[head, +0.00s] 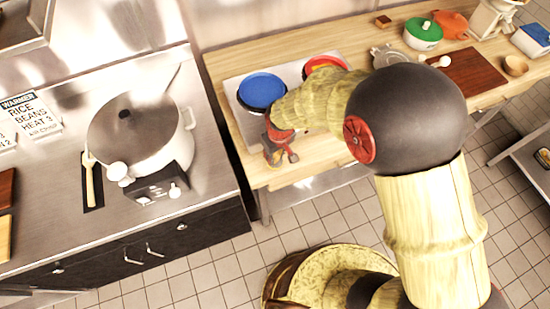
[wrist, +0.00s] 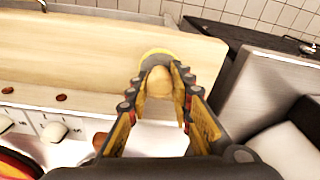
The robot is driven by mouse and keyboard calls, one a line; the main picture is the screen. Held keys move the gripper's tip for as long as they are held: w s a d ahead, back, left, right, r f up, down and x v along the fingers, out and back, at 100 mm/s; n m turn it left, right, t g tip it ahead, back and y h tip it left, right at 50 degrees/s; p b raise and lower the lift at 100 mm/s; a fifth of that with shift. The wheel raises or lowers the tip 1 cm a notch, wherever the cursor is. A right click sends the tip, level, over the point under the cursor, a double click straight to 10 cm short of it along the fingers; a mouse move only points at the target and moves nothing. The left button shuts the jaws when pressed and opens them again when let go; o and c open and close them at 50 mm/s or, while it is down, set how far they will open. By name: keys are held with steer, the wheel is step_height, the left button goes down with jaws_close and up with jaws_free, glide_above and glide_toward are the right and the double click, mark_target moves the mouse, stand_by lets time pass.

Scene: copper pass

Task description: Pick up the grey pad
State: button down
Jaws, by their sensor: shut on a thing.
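My gripper (head: 281,156) is over the front left part of the wooden counter (head: 262,178), just in front of the blue pan. In the wrist view its fingers (wrist: 162,85) are closed around a small rounded tan thing (wrist: 159,82) with a yellow edge behind it. The fingers hide its sides, and I cannot tell whether this is the grey pad. In the head view the held thing is too small to make out. No other thing is clearly a grey pad in either view.
A blue pan (head: 262,90) and a red one (head: 322,66) sit on a pale panel close behind my gripper. A steel counter with a large lidded pot (head: 140,135) stands to the left. A green pot (head: 423,33) and a brown board (head: 474,72) are farther right.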

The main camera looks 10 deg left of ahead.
steer(key=s+d+r+p, duration=0.1)
steer(key=s+d+r, duration=0.6)
steer(key=s+r, duration=0.3)
steer(key=shift+s+d+r, duration=0.15)
steer(key=shift+s+r, duration=0.05)
steer(key=shift+s, duration=0.75)
steer(key=c, duration=2.1)
jaws_free()
steer(key=c, duration=0.5)
